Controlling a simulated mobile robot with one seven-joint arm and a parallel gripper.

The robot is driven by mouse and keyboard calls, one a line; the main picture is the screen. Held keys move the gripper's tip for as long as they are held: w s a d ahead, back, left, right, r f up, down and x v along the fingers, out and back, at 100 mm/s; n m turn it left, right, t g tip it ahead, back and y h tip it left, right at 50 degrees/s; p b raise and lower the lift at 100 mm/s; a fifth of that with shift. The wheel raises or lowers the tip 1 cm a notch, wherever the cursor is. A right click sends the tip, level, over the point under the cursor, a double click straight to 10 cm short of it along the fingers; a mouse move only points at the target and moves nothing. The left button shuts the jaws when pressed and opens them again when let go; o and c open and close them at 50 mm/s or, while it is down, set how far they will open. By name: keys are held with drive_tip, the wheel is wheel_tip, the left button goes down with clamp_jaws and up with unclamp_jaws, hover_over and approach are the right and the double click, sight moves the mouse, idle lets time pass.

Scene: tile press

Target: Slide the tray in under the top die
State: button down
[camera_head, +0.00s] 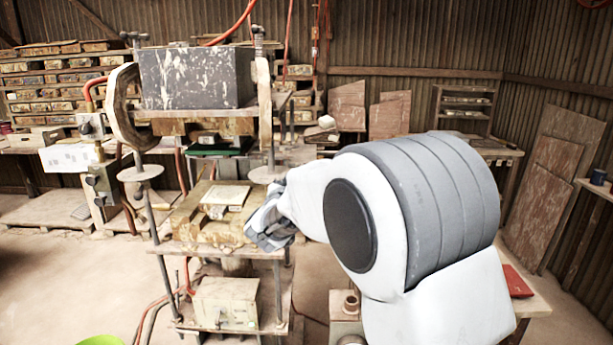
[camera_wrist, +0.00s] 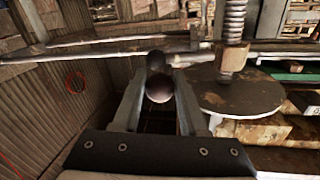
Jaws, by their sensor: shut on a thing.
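The top die (camera_head: 197,125) is a wooden-looking block under the dark, paint-spattered press block (camera_head: 195,78). Below it, across an open gap, a worn wooden piece, apparently the tray (camera_head: 188,215), lies on the press's lower table with a pale square slab (camera_head: 226,195) on it. My gripper (camera_head: 270,225) is at the right side of that piece, partly hidden by my arm. In the wrist view my gripper (camera_wrist: 158,85) is shut on a dark round knob (camera_wrist: 159,90). I cannot tell whether the knob belongs to the tray.
A threaded column with a round plate (camera_wrist: 237,95) stands close right of my fingers. The plate also shows in the head view (camera_head: 268,175). Rods (camera_wrist: 100,50) cross beyond the knob. A box (camera_head: 226,303) sits on the shelf below. Open floor lies left of the press.

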drive_tip(key=shift+a+r, duration=0.15)
drive_tip(key=shift+a, duration=0.05)
drive_tip(key=shift+c, duration=2.3)
unclamp_jaws()
drive_tip(key=shift+a, duration=0.15)
drive_tip(key=s+a+b, duration=0.1)
drive_tip(key=s+a, duration=0.1)
drive_tip(key=s, duration=1.5)
drive_tip(key=shift+a+b, duration=0.25)
drive_tip(key=shift+b, duration=0.1)
